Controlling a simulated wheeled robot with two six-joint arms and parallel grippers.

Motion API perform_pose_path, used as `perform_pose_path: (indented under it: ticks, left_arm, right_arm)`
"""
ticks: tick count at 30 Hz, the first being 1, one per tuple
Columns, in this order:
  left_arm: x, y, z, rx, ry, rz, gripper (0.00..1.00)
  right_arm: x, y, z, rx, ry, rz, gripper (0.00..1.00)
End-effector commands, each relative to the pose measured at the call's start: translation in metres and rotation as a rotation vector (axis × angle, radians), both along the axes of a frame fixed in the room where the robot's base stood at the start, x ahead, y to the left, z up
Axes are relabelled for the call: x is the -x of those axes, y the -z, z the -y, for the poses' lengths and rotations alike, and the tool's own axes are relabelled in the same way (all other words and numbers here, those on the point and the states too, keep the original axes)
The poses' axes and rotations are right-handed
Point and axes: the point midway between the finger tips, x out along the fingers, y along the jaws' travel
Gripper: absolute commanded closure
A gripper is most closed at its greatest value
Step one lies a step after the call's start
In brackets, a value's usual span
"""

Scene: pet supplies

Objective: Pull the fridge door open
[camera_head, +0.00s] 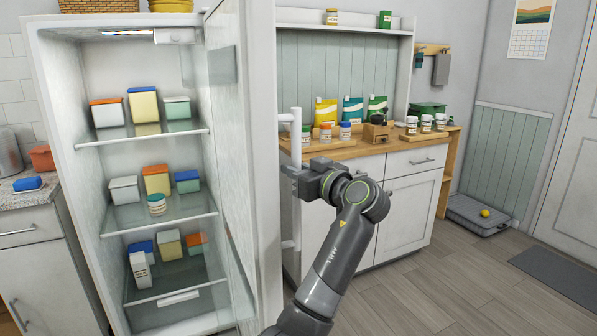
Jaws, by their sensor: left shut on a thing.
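The white fridge (55,140) stands at the left with its inside in plain view. Its door (262,120) stands open, swung out toward me and seen nearly edge-on. The white vertical bar handle (296,128) is on the door's outer face, on the right side. My left gripper (293,172) is shut on the handle around its middle; the fingertips are small and partly hidden. My left forearm rises from the bottom middle of the view to the handle. My right gripper is not in view.
Several lidded containers stand on the fridge's glass shelves (160,216). Right of the door is a wooden counter (345,150) with bags and jars over white cabinets (405,215). The floor (440,295) at front right is clear.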

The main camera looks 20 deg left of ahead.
Motion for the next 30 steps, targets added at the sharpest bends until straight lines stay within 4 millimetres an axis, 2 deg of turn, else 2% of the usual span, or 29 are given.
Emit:
perform_pose_path:
  ticks: [11,12,15,25,30]
  left_arm:
    - [0.0,0.0,0.0,-0.001,0.0,-0.004,1.0]
    - [0.0,0.0,0.0,-0.001,0.0,-0.004,0.75]
    - [0.0,0.0,0.0,0.0,0.0,-0.003,0.62]
    - [0.001,0.0,0.002,0.0,0.0,-0.001,0.61]
    - [0.009,0.002,0.02,0.002,0.004,-0.001,0.61]
  right_arm:
    - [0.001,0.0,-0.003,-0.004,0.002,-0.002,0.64]
    - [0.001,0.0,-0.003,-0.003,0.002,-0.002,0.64]
    - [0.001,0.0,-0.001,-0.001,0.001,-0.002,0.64]
    - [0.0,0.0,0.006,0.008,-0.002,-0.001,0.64]
    - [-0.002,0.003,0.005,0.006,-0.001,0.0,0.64]
